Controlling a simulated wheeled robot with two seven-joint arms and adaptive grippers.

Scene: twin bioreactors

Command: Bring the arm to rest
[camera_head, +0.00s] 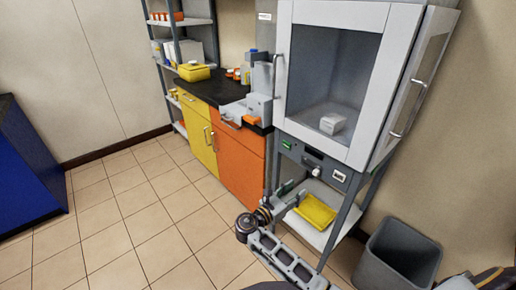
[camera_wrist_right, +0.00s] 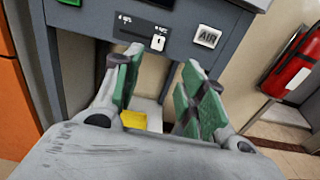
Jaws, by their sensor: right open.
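My right gripper (camera_head: 287,196) is in front of the lower frame of the glass-fronted cabinet (camera_head: 374,20), with my right arm reaching up to it from the bottom of the head view. In the right wrist view the right gripper (camera_wrist_right: 158,88) has its two green-padded fingers spread apart, with nothing held between them. Behind the gap are the lower shelf and a bit of the yellow tray (camera_wrist_right: 133,119). My left gripper is not in view.
The yellow tray (camera_head: 315,210) lies on the lower shelf. A grey bin (camera_head: 385,262) stands right; an orange cupboard (camera_head: 238,165) stands left. Tiled floor at left is clear.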

